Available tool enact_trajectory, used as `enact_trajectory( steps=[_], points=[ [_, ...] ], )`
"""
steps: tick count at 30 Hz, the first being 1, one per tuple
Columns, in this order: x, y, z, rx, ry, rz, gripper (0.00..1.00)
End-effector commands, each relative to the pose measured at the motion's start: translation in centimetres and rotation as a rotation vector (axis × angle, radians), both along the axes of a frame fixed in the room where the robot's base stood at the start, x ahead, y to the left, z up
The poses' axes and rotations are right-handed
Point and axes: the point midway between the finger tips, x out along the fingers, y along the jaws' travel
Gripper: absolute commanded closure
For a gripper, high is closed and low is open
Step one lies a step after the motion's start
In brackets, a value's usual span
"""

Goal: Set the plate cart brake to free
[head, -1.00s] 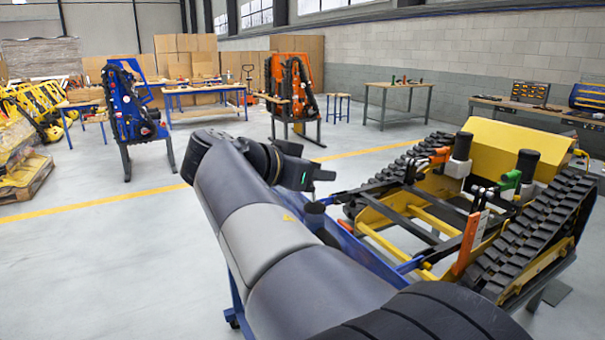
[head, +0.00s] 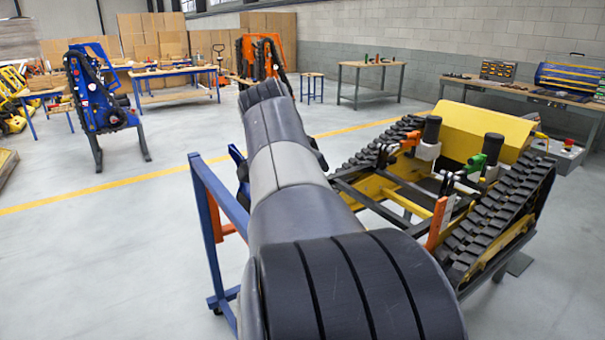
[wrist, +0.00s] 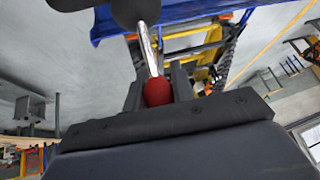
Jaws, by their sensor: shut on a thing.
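The plate cart (head: 208,215) is a blue frame on casters at the left of my arm in the head view. Its blue edge (wrist: 112,26) crosses the top of the wrist view. A shiny metal lever with a red knob (wrist: 158,94) shows in the wrist view, its rod running up to a dark round part. I take it for the brake lever. My gripper (wrist: 160,82) is shut on the red knob, with a dark finger on each side. In the head view my arm hides my gripper and the lever.
A yellow tracked carrier (head: 486,142) with black tracks stands to the right of my arm. A blue upright carrier (head: 90,95) stands at the far left. Workbenches line the back. The grey floor left of the cart is clear.

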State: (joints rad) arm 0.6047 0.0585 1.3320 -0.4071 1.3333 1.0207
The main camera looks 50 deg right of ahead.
Motion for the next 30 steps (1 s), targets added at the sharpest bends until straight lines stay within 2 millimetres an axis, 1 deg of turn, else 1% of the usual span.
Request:
enact_trajectory(
  steps=[15,16,23,30],
  points=[
    [-0.01,-0.09,-0.17,0.018,-0.003,0.001,1.0],
    [-0.01,-0.09,-0.17,0.018,-0.003,0.001,0.74],
    [-0.01,-0.07,-0.16,0.017,-0.003,0.001,0.55],
    [-0.02,-0.05,-0.08,0.017,-0.003,0.001,0.55]
  ],
)
